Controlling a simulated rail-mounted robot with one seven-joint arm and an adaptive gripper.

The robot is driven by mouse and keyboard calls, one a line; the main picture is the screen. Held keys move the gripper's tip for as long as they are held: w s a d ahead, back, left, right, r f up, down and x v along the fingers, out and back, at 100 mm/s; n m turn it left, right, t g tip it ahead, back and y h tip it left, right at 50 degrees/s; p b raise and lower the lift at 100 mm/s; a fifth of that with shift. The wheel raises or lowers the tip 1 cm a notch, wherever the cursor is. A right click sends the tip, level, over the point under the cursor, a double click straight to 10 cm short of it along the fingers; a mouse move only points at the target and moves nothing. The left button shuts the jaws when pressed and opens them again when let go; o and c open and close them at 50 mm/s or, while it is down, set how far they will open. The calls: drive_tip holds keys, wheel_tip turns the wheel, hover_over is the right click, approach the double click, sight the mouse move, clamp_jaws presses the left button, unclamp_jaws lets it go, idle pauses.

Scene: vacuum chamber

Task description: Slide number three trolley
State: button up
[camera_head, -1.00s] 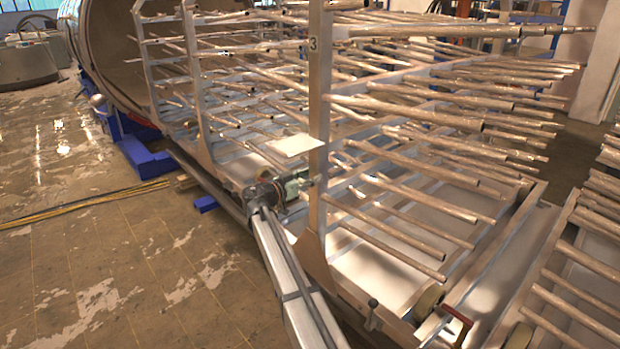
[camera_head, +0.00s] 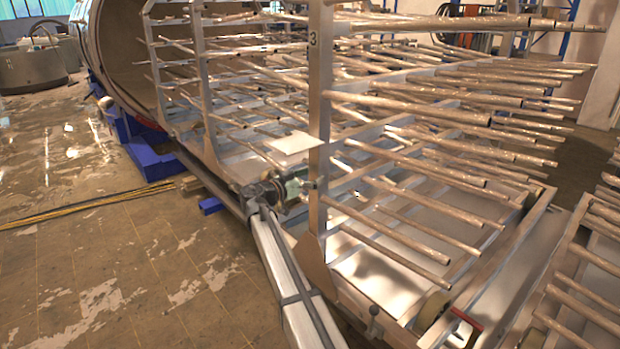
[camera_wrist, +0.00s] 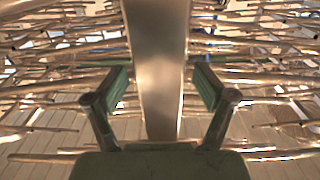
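The number three trolley is a metal frame with many long rods; its upright post (camera_head: 319,110) carries a "3" near the top. It stands in front of the open round chamber (camera_head: 120,50). My gripper (camera_head: 308,186) is at the lower part of this post in the head view. In the wrist view the two fingers (camera_wrist: 162,88) are spread, one on each side of the post (camera_wrist: 160,60). The post runs between them, and I cannot tell if the pads touch it. In the head view the fingertips are small and partly hidden by the post.
Another rodded trolley (camera_head: 590,265) stands close at the lower right. A red handle (camera_head: 467,318) is at the near trolley end. Blue supports (camera_head: 150,165) stand under the chamber mouth. Yellow cables (camera_head: 90,206) lie on the floor at left, which is otherwise mostly clear.

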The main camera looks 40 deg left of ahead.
drive_tip(key=s+a, duration=0.1)
drive_tip(key=s, duration=1.1)
drive_tip(key=shift+a, duration=0.4)
drive_tip(key=shift+w, duration=0.1)
